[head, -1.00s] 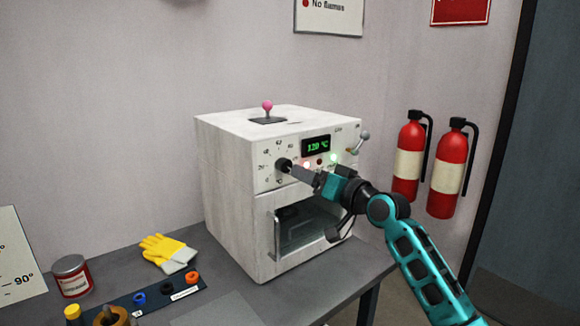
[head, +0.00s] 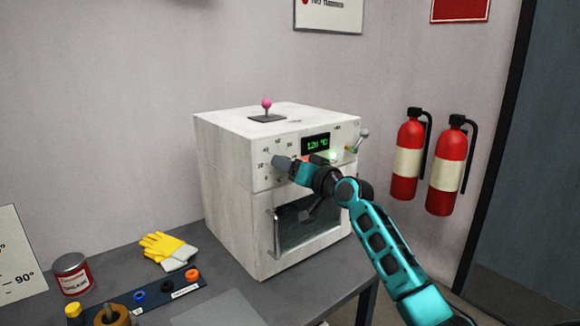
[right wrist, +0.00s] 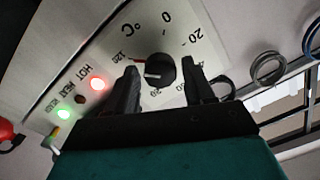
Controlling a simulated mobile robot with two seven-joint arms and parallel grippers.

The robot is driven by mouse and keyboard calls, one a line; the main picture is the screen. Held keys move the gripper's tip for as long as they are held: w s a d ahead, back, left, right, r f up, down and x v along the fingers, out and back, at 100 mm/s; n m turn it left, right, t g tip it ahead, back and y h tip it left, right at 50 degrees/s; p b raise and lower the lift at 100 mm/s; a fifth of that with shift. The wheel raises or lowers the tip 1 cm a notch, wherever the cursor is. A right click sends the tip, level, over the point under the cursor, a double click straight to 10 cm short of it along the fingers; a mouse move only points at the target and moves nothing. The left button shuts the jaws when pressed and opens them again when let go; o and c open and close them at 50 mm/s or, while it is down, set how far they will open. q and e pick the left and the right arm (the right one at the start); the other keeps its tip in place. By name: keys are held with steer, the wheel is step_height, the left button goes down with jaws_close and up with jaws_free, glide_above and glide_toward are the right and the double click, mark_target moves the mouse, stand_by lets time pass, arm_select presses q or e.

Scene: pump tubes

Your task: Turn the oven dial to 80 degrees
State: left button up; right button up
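The white oven (head: 225,190) stands on the grey table, its display (head: 316,143) reading 120 °C in green. In the right wrist view the round black dial (right wrist: 160,70) has a white pointer line aimed left, just below the red mark beside 120. My right gripper (right wrist: 161,85) is open, one finger on each side of the dial, with visible gaps. My left gripper is not in view.
A pink-knobbed lever (head: 266,105) stands on the oven top. Red and green lamps (right wrist: 98,83) sit beside the dial. The oven door handle (head: 276,232) is below. Yellow gloves (head: 166,249) and a can (head: 72,274) lie left; fire extinguishers (head: 408,160) hang right.

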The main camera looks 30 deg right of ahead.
steer(key=c, duration=0.8)
steer(key=shift+a+n+p, duration=0.15)
steer(key=shift+n+p, duration=0.55)
steer(key=shift+n, duration=8.2)
